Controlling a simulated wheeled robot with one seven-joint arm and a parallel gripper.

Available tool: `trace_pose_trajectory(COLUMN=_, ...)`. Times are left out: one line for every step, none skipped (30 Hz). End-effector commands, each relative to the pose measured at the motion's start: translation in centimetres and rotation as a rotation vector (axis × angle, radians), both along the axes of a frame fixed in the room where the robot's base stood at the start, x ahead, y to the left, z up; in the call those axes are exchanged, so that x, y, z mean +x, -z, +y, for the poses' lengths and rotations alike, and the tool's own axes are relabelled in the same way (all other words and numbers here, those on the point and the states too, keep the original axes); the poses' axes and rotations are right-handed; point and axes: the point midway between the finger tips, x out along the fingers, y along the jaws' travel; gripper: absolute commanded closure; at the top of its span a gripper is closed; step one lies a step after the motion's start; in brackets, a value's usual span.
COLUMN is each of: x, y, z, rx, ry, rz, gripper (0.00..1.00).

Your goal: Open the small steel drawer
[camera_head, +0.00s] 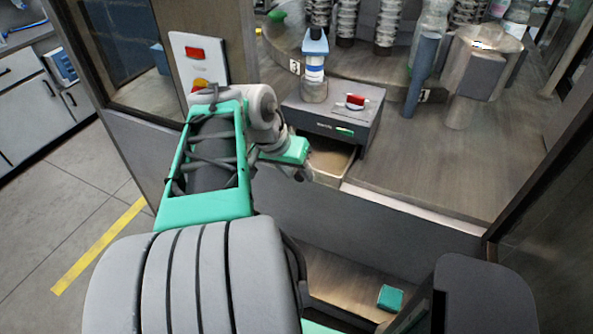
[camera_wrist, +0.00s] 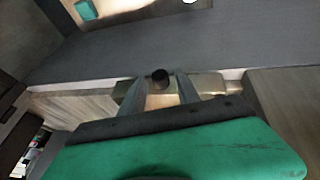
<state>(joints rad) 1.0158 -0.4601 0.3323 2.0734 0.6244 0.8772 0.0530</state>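The small steel drawer (camera_head: 331,160) is pulled out of the front of a dark grey box unit (camera_head: 335,117), and its pale inside shows in the head view. In the wrist view, the drawer's front edge (camera_wrist: 210,85) lies across the middle with a round dark knob (camera_wrist: 160,77). My gripper (camera_wrist: 160,84) has one finger on each side of the knob, with a gap apparent between them and it.
A dark cylinder (camera_head: 421,73) stands to the right. A green block (camera_head: 390,298) lies on a lower shelf. The counter right of the drawer is clear.

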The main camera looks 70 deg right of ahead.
Motion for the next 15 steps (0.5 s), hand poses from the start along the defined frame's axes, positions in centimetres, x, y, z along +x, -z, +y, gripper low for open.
trace_pose_trajectory(x=0.0, y=0.0, z=0.0, rx=0.001, ry=-0.001, rz=0.0, gripper=0.57)
trace_pose_trajectory(x=0.0, y=0.0, z=0.0, rx=0.001, ry=-0.001, rz=0.0, gripper=0.55)
trace_pose_trajectory(x=0.0, y=0.1, z=0.0, rx=0.001, ry=-0.002, rz=0.001, gripper=0.55)
trace_pose_trajectory(x=0.0, y=0.1, z=0.0, rx=0.001, ry=-0.002, rz=0.001, gripper=0.55)
trace_pose_trajectory(x=0.1, y=0.1, z=0.0, rx=0.001, ry=-0.002, rz=0.001, gripper=0.55)
trace_pose_trajectory(x=0.1, y=0.1, z=0.0, rx=0.001, ry=-0.002, rz=0.001, gripper=0.55)
trace_pose_trajectory(x=0.1, y=0.1, z=0.0, rx=0.002, ry=-0.003, rz=0.001, gripper=0.55)
trace_pose_trajectory(x=0.1, y=0.1, z=0.0, rx=0.002, ry=-0.003, rz=0.001, gripper=0.55)
trace_pose_trajectory(x=0.1, y=0.0, z=0.1, rx=0.002, ry=-0.003, rz=0.001, gripper=0.55)
trace_pose_trajectory(x=0.1, y=-0.2, z=0.1, rx=0.001, ry=-0.003, rz=0.0, gripper=0.55)
trace_pose_trajectory(x=0.2, y=-0.4, z=0.2, rx=0.001, ry=-0.003, rz=0.0, gripper=0.55)
trace_pose_trajectory(x=0.3, y=-0.9, z=0.3, rx=0.0, ry=-0.003, rz=0.0, gripper=0.55)
trace_pose_trajectory(x=0.5, y=-1.3, z=0.5, rx=-0.001, ry=-0.005, rz=0.0, gripper=0.55)
trace_pose_trajectory(x=0.6, y=-1.8, z=0.7, rx=-0.001, ry=-0.005, rz=0.0, gripper=0.55)
trace_pose_trajectory(x=0.8, y=-2.6, z=1.0, rx=-0.001, ry=-0.006, rz=-0.002, gripper=0.55)
